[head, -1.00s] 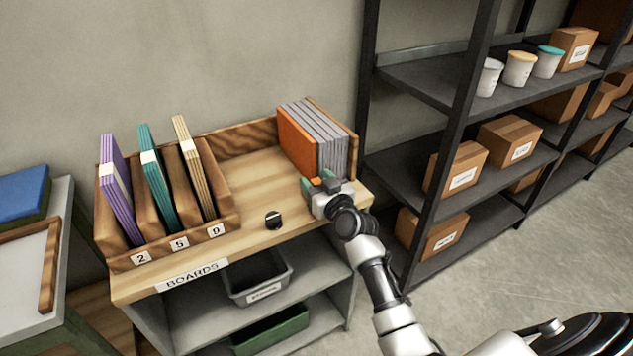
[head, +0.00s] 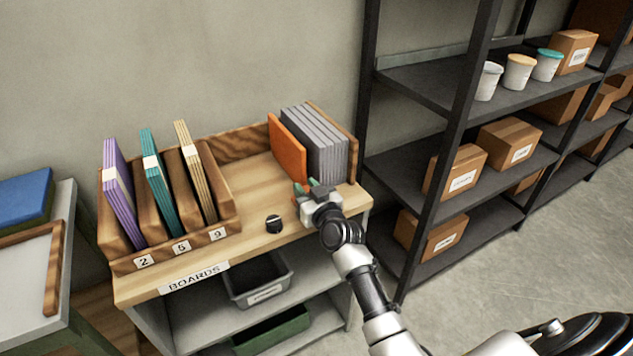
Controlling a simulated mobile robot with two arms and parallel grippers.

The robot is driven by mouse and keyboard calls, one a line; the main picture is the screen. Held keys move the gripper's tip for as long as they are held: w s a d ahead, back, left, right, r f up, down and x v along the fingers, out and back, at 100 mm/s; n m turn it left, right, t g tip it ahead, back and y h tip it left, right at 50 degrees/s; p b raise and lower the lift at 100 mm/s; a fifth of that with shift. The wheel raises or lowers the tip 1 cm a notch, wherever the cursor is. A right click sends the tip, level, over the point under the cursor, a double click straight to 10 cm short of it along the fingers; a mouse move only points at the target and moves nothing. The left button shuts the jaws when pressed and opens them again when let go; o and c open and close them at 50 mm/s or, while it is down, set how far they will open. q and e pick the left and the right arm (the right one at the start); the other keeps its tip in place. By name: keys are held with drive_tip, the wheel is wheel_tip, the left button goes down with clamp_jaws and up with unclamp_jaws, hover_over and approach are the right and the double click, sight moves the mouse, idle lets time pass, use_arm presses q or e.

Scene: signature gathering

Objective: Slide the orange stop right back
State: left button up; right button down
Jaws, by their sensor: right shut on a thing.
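The orange stop (head: 287,150) is an upright orange panel at the right end of the wooden shelf top. My left gripper is not in view.
A wooden rack (head: 205,240) with purple, teal and cream boards stands at the left, with slots labelled 2, 5 and 9. A small black object (head: 273,223) sits near the front edge. The shelf top (head: 245,185) between rack and stop is clear.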

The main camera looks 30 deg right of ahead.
drive_tip(key=shift+a, duration=0.95)
drive_tip(key=c, duration=0.9)
unclamp_jaws()
drive_tip(key=shift+d, duration=0.1)
drive_tip(key=s, duration=1.1)
drive_tip(key=shift+d, duration=0.15)
drive_tip(key=shift+w, duration=0.1)
